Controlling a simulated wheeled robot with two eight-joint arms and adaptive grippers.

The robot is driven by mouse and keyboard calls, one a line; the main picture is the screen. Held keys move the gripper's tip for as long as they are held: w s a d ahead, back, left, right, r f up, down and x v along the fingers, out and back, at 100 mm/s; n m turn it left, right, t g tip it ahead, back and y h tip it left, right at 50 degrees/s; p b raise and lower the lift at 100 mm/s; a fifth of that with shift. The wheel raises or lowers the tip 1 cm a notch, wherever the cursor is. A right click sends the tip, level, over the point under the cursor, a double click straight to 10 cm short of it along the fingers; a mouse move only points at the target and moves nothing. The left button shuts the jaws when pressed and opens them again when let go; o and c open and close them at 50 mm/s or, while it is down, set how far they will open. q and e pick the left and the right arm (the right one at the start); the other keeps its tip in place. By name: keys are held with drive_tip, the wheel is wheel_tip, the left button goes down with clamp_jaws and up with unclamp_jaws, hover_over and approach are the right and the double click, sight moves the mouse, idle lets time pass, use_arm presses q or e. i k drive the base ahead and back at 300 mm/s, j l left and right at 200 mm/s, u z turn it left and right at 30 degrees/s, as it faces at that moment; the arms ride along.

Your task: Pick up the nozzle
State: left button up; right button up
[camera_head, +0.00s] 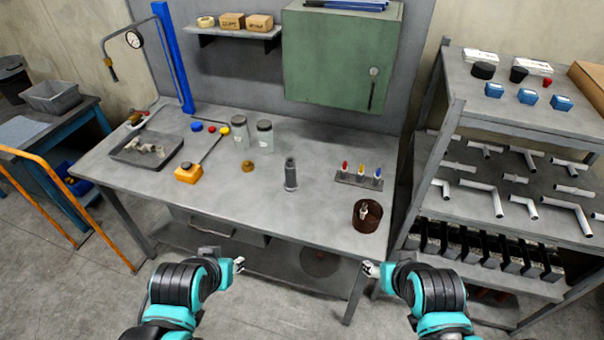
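A dark grey upright cylinder with a wider base (290,174) stands near the middle of the workbench and looks like a nozzle. A small rack (358,179) to its right holds three slim pieces with red, yellow and blue tops, and a small brass piece (248,165) sits to its left. I cannot tell for sure which is the nozzle. My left gripper (241,264) is open and empty in front of the bench's front edge. My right gripper (368,269) looks open and empty, also in front of the bench, further right. Both are apart from everything on it.
The workbench (320,222) has clear room at its front. A dark round cup (367,215) with small parts stands at the right. Two jars (240,134), a yellow box (188,173) and a tray (128,150) are further left. A shelf of pipes (520,170) borders the right.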

sight(378, 175)
drive_tip(key=i+j, duration=0.3)
drive_tip(key=i, duration=0.2)
drive_tip(key=i+j, duration=0.3)
drive_tip(key=i, duration=0.2)
drive_tip(key=j+u, duration=0.05)
